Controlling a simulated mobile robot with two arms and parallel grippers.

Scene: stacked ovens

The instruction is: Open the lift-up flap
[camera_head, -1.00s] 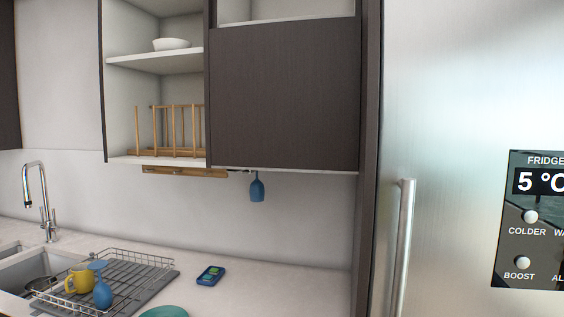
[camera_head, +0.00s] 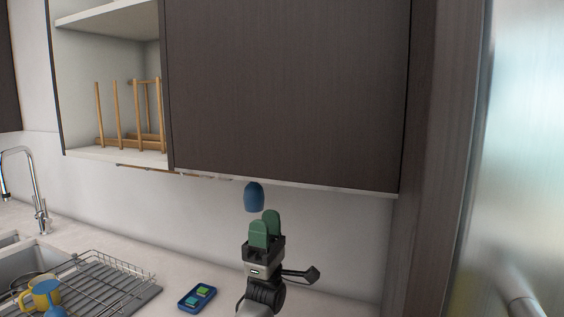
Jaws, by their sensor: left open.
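The lift-up flap (camera_head: 285,85) is a dark brown panel on the wall cabinet, and it covers the cabinet front down to a pale bottom edge. Its top edge is out of view. My left gripper (camera_head: 265,226), with green fingertips, is raised below the cabinet's bottom edge, pointing up. My right gripper is not in view.
An open shelf with a wooden rack (camera_head: 130,125) is left of the flap. The steel fridge (camera_head: 515,150) stands at the right. On the counter are a wire dish rack (camera_head: 105,280), a yellow mug (camera_head: 40,296) and a blue-green device (camera_head: 197,296).

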